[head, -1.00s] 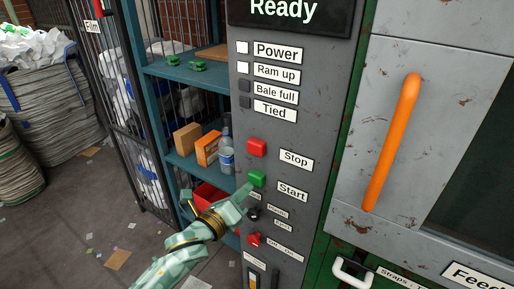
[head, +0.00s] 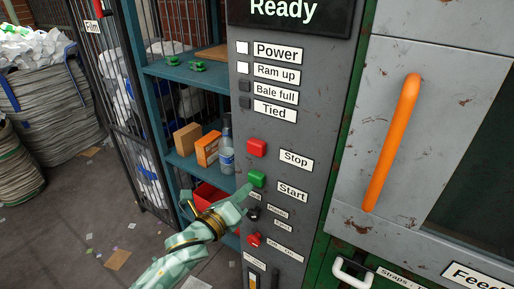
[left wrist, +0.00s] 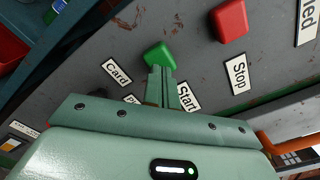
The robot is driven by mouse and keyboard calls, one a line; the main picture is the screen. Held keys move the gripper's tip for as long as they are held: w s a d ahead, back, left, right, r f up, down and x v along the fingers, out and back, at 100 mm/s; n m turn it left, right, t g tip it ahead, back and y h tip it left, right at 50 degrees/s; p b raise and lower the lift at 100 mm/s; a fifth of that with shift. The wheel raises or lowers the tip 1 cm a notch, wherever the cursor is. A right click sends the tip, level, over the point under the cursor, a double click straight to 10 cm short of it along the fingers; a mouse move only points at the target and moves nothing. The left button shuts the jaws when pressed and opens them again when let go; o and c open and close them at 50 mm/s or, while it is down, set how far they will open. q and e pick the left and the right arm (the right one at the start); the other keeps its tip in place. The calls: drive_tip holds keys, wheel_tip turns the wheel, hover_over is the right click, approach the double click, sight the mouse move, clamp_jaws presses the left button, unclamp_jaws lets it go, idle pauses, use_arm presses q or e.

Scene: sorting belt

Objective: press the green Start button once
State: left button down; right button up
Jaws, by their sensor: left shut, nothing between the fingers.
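The green Start button (head: 257,179) sits on the grey control panel (head: 275,135), left of its Start label (head: 292,192) and below the red Stop button (head: 257,148). My left gripper (head: 247,190) is shut and empty, its fingertips at the lower left edge of the green button. In the left wrist view the green button (left wrist: 158,56) lies just beyond the shut fingertips (left wrist: 160,72), which overlap its lower edge. I cannot tell whether they touch it. The display on the panel reads Ready. My right gripper is not in view.
A dark selector knob (head: 253,214) and a red knob (head: 254,240) are below the button, close to my left gripper. A blue shelf (head: 185,160) with boxes and a bottle stands left of the panel. An orange handle (head: 391,142) is on the door at right.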

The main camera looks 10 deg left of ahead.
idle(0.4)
use_arm(q)
drive_tip(key=shift+x, duration=1.15)
drive_tip(key=shift+p+v, duration=0.45)
drive_tip(key=shift+v, duration=0.8)
drive_tip(key=p, duration=1)
approach(253, 150)
drive_tip(key=x, duration=0.5)
drive_tip(key=shift+d+r, duration=0.1)
drive_tip(key=shift+r, duration=0.1)
drive_tip(key=shift+w+f, duration=0.1)
drive_tip(key=shift+f, duration=0.1)
drive_tip(key=shift+w, duration=0.1)
